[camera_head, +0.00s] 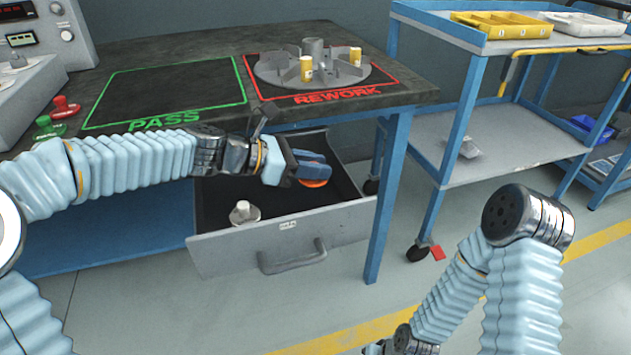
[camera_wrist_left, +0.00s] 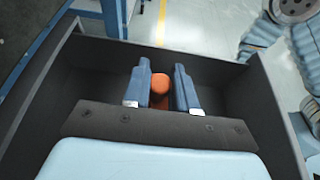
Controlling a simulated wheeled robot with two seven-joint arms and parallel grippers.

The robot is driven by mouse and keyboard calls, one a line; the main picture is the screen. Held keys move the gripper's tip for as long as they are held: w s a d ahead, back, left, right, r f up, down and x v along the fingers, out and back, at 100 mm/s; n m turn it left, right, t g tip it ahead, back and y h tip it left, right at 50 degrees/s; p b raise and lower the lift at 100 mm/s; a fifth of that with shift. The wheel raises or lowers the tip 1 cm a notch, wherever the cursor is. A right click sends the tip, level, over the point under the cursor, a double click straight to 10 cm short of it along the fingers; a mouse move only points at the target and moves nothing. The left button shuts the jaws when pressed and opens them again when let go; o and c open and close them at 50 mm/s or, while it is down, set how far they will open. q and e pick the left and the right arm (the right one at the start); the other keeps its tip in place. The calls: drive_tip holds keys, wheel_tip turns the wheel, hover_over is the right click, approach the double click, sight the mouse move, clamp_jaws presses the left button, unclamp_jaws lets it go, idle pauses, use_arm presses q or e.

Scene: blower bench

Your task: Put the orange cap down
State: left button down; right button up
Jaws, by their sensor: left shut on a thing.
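The orange cap (camera_head: 314,183) shows in the head view between the blue fingers of my left gripper (camera_head: 312,170). In the left wrist view the orange cap (camera_wrist_left: 160,88) sits between the two fingers of my left gripper (camera_wrist_left: 160,92), which is shut on it. The gripper and cap are over the open drawer (camera_head: 205,255), inside the outline of its walls. I cannot tell whether the cap touches the drawer floor. My right arm shows at the lower right of the head view, but its gripper is out of sight.
A grey knobbed part (camera_head: 243,214) lies in the drawer's front left. Above, the bench top (camera_head: 420,92) carries an impeller (camera_head: 330,72) with yellow pieces on the REWORK area; the PASS area (camera_head: 165,90) is empty.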

sight(316, 192)
use_arm(q)
drive_tip(key=shift+w+d+f, duration=0.1)
drive_tip(key=shift+w+f, duration=0.1)
drive_tip(key=shift+f, duration=0.1)
drive_tip(key=shift+w+d+f+b, duration=0.15)
drive_tip(key=shift+f+b, duration=0.4)
drive_tip(key=shift+f, duration=1.15)
drive_tip(key=shift+f, duration=0.2)
drive_tip(key=c, duration=0.9)
unclamp_jaws()
drive_tip(key=shift+r, duration=0.15)
drive_tip(key=shift+a+r, duration=0.15)
drive_tip(key=shift+a, duration=0.15)
drive_tip(key=p+v, duration=0.1)
drive_tip(key=v, duration=1)
drive_tip(key=shift+a+r, duration=0.1)
drive_tip(key=shift+a, duration=0.1)
